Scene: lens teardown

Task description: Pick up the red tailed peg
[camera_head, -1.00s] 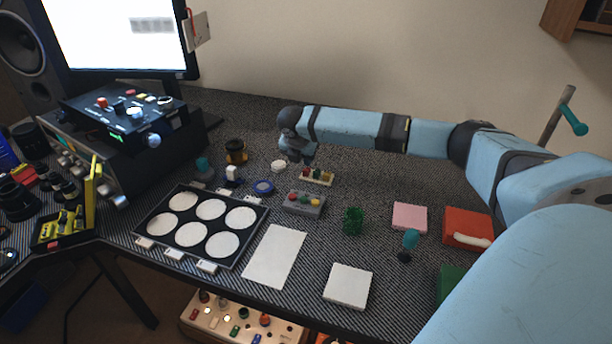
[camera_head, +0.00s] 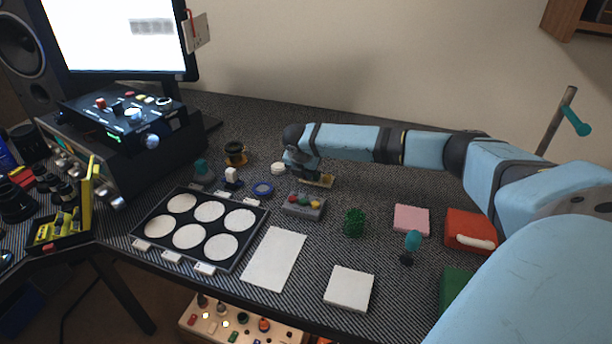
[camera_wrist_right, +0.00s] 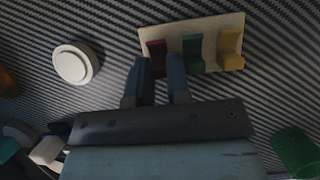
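The red tailed peg (camera_wrist_right: 157,53) stands on a small pale board (camera_wrist_right: 212,27) in the right wrist view. It is at the board's left end, beside a green peg (camera_wrist_right: 193,52) and a yellow peg (camera_wrist_right: 230,50). My right gripper (camera_wrist_right: 159,66) is open. Its two fingertips are at the near side of the red peg, one toward each side of it; contact cannot be told. In the head view my right gripper (camera_head: 301,169) is over the left end of the board (camera_head: 323,182) and hides the red peg. My left gripper is out of view.
A white round disc (camera_wrist_right: 75,64) lies left of the board. A grey block with coloured knobs (camera_head: 303,206) and a blue ring (camera_head: 262,189) are close by. A green cup (camera_head: 354,222) stands further right. The table behind the board is clear.

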